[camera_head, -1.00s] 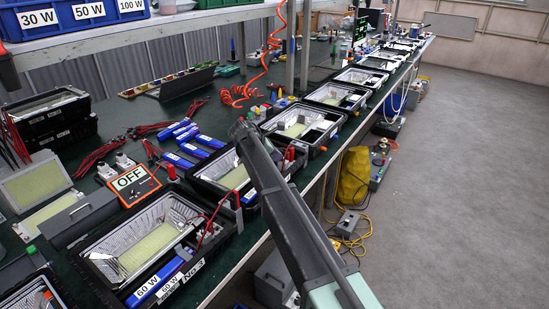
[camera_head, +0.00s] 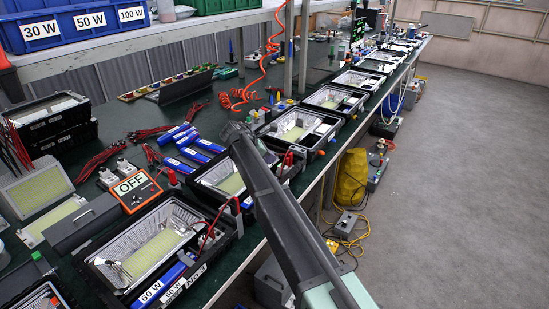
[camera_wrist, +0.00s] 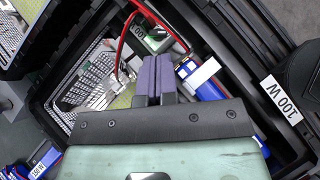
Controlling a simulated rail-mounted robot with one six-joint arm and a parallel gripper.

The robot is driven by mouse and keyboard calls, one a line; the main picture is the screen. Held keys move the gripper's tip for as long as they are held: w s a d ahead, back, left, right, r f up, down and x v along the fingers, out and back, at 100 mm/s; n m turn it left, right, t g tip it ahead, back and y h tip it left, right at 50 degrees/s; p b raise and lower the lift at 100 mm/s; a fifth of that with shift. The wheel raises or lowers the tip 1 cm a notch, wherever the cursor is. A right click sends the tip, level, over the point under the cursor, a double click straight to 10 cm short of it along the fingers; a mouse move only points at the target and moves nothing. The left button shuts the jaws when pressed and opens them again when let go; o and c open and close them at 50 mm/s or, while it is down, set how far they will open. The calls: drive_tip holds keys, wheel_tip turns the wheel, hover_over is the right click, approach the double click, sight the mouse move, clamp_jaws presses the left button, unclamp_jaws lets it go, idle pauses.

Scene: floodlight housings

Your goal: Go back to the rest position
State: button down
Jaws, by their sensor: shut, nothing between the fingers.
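My gripper (camera_wrist: 154,80) shows in the wrist view with its two purple fingers together and nothing between them. It is over an open black floodlight housing (camera_wrist: 52,100) with a reflector, a blue driver (camera_wrist: 205,78), red wires and a "100 W" label (camera_wrist: 281,98). I cannot tell how far above it the fingertips are. In the head view my arm crosses the bench edge and the gripper's fingers cannot be seen. A near housing (camera_head: 88,262) there holds a yellowish LED panel (camera_head: 155,255) and a blue 60 W driver (camera_head: 160,284).
More open housings line the bench (camera_head: 120,120) into the distance. An orange tester (camera_head: 138,200) marked OFF, loose blue drivers and red leads lie on it. Blue bins (camera_head: 75,35) stand on a shelf above. A yellow bag (camera_head: 352,178) and cables lie beside the bench; the right floor is clear.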

drive_tip(key=a+r+p, duration=0.1)
drive_tip(key=s+a+r+m, duration=0.1)
drive_tip(key=a+r+m+p, duration=0.1)
drive_tip(key=a, duration=0.1)
drive_tip(key=shift+s+a+r+p, duration=0.1)
drive_tip(key=shift+s+r+p, duration=0.2)
drive_tip(key=shift+s+r, duration=0.1)
drive_tip(key=s+d+m+y, duration=0.1)
drive_tip(key=s+m, duration=0.1)
drive_tip(key=s, duration=0.1)
drive_tip(key=s+d+f+m+g+y, duration=0.1)
drive_tip(key=s+d+m, duration=0.1)
drive_tip(key=s+m, duration=0.1)
drive_tip(key=s+d+f+m, duration=0.1)
drive_tip(key=s+d+m, duration=0.1)
drive_tip(key=s, duration=0.3)
drive_tip(key=shift+d+f+m+g+y+p, duration=0.1)
drive_tip(key=shift+d+m+g+y+p, duration=0.05)
drive_tip(key=shift+m+g+y+p, duration=0.2)
drive_tip(key=s+d+r+m+g+y+p, duration=0.2)
drive_tip(key=s+d+m+y+p, duration=0.2)
drive_tip(key=s+d+m, duration=0.9)
drive_tip(key=s+d+y, duration=0.1)
drive_tip(key=s+d, duration=0.9)
drive_tip(key=s, duration=0.2)
